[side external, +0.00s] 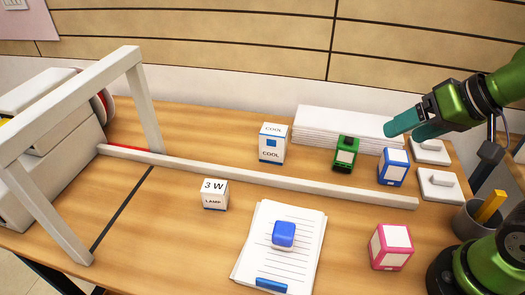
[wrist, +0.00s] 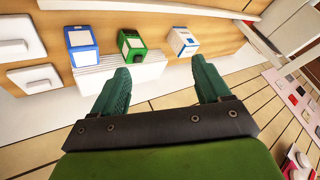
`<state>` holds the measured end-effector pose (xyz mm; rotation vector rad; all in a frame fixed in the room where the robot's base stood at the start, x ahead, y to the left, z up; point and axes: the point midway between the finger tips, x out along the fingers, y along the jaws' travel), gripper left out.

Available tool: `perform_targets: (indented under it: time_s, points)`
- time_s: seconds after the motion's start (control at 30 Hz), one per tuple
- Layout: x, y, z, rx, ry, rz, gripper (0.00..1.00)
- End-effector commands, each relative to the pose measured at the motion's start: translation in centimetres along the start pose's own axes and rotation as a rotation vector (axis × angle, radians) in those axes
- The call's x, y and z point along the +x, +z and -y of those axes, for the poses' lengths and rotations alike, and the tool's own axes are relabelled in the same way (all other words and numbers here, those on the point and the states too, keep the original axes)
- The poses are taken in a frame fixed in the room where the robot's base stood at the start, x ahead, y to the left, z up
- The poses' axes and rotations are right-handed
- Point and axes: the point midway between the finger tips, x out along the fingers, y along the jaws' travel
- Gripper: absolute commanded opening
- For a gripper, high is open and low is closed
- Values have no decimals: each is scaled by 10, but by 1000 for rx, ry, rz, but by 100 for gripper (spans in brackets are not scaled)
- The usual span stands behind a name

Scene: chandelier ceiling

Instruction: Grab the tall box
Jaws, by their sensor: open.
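The tall box is a white box with blue marks and the word COOL (side external: 272,143). It stands upright on the wooden table behind the long grey bar, left of the paper stack. In the wrist view a white and blue box (wrist: 183,43), which looks like the same one, lies beyond the fingertips, up and to the right. My gripper (side external: 402,130) is at the right, raised above the far right of the table, well apart from the tall box. Its teal fingers (wrist: 160,70) are spread with nothing between them.
A green box (side external: 345,154) and a blue box (side external: 393,167) stand between the tall box and my gripper's side. The paper stack (side external: 322,117) lies behind. The grey bar (side external: 300,184) crosses the table. A lamp box (side external: 214,194) and pink box (side external: 391,247) stand in front.

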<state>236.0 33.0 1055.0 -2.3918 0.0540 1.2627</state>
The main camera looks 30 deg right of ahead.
Motion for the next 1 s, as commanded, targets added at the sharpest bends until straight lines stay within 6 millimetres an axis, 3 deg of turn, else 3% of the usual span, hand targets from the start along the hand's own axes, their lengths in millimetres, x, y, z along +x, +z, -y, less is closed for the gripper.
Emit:
perform_targets:
  time_s: [0.17,0.3,0.57,0.7,0.83,1.0]
  points:
    - [0,0,0,0,0,0,76]
    - [0,0,0,0,0,0,94]
    - [0,0,0,2,1,1,94]
    - [13,1,-4,13,29,52,94]
    - [34,-18,2,0,67,119,94]
    - [73,-60,20,-149,83,220,94]
